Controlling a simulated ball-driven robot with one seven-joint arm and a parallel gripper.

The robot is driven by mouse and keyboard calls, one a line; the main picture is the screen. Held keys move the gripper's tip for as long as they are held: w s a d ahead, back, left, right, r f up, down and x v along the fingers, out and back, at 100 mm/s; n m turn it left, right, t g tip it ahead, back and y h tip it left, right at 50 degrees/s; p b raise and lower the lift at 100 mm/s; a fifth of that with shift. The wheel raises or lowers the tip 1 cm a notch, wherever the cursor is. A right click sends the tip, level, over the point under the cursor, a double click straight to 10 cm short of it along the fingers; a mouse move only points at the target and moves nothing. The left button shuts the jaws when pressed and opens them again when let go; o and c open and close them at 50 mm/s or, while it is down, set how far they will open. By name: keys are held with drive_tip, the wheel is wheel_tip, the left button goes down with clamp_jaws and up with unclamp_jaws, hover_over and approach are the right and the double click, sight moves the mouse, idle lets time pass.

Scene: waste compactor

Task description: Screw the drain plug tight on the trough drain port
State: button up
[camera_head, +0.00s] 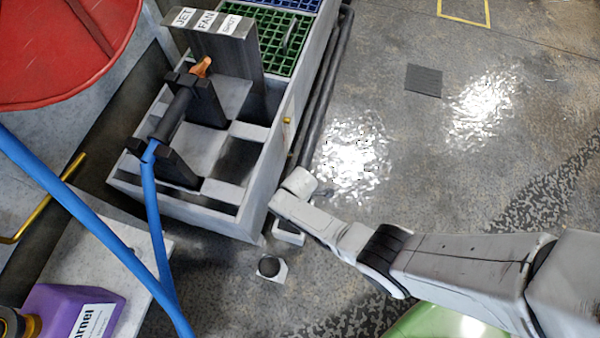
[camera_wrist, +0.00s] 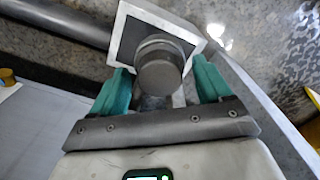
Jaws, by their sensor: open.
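In the wrist view, a dark round drain plug (camera_wrist: 162,76) sits over a dark square plate with a pale rim (camera_wrist: 197,43), which looks like the drain port. My gripper (camera_wrist: 161,68) is open, with one teal finger on each side of the plug. I cannot tell whether the fingers touch it, nor how deep it is threaded. In the head view, my arm's end is beside the near right corner of the pale trough (camera_head: 215,222). The fingers and plug cannot be made out there.
A holder with a dark nozzle (camera_head: 173,115) and blue hose (camera_head: 155,215) stands on the trough. Green grating (camera_head: 268,38) lies behind. A pale block with a round dark hole (camera_head: 270,268) is on the floor. A purple jug (camera_head: 65,312) is at lower left. The right floor is mostly clear.

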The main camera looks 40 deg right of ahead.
drive_tip(key=n, duration=1.5)
drive_tip(key=shift+w+p, duration=0.1)
drive_tip(key=shift+p, duration=0.3)
drive_tip(key=n, duration=0.5)
drive_tip(key=shift+n, duration=0.4)
